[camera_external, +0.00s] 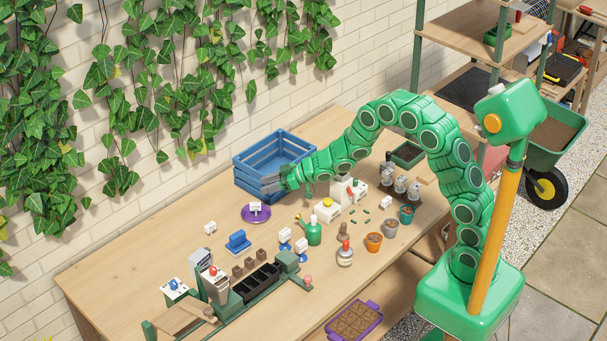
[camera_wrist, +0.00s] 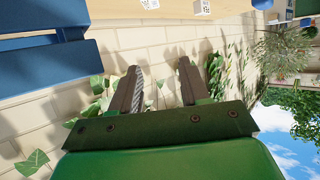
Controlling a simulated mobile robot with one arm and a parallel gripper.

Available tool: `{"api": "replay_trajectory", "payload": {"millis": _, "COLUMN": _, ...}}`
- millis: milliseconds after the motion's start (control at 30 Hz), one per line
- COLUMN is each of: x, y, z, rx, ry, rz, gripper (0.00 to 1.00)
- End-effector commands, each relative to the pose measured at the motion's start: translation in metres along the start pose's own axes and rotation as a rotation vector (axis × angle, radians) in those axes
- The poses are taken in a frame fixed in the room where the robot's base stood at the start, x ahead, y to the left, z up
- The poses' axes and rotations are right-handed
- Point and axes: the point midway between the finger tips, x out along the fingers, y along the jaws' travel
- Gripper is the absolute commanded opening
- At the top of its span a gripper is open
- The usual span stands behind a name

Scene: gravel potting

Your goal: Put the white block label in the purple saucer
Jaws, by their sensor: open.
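The purple saucer (camera_external: 245,216) lies on the table in front of the blue crate. A white block label (camera_external: 256,208) stands in it, within its rim. My gripper (camera_external: 270,184) is at the crate's front right corner, above and behind the saucer, apart from the label. In the wrist view my gripper (camera_wrist: 158,68) has its two fingers spread with nothing between them. Another small white block (camera_external: 210,228) stands on the table left of the saucer. White marked blocks (camera_wrist: 202,7) show at the top of the wrist view; I cannot tell which ones they are.
The blue crate (camera_external: 262,152) stands behind the saucer and fills the left of the wrist view (camera_wrist: 45,68). A green bottle (camera_external: 313,233), blue-based white pieces (camera_external: 285,236) and a blue block (camera_external: 238,242) stand nearer. Small pots (camera_external: 374,242) are to the right.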

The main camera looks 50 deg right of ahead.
Motion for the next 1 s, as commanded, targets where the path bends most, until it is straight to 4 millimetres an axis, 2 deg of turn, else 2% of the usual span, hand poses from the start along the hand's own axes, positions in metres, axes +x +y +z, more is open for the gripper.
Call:
{"api": "replay_trajectory", "payload": {"millis": 267, "x": -0.006, "y": 0.006, "z": -0.002, "rx": -0.003, "ry": -0.02, "rz": 0.025, "gripper": 0.46}}
{"api": "replay_trajectory", "payload": {"millis": 467, "x": -0.038, "y": 0.029, "z": -0.009, "rx": -0.008, "ry": -0.11, "rz": 0.134, "gripper": 0.46}}
{"api": "replay_trajectory", "payload": {"millis": 733, "x": -0.107, "y": 0.058, "z": -0.013, "rx": 0.016, "ry": -0.28, "rz": 0.315, "gripper": 0.46}}
{"api": "replay_trajectory", "payload": {"millis": 1000, "x": -0.192, "y": 0.064, "z": -0.007, "rx": 0.087, "ry": -0.465, "rz": 0.465, "gripper": 0.46}}
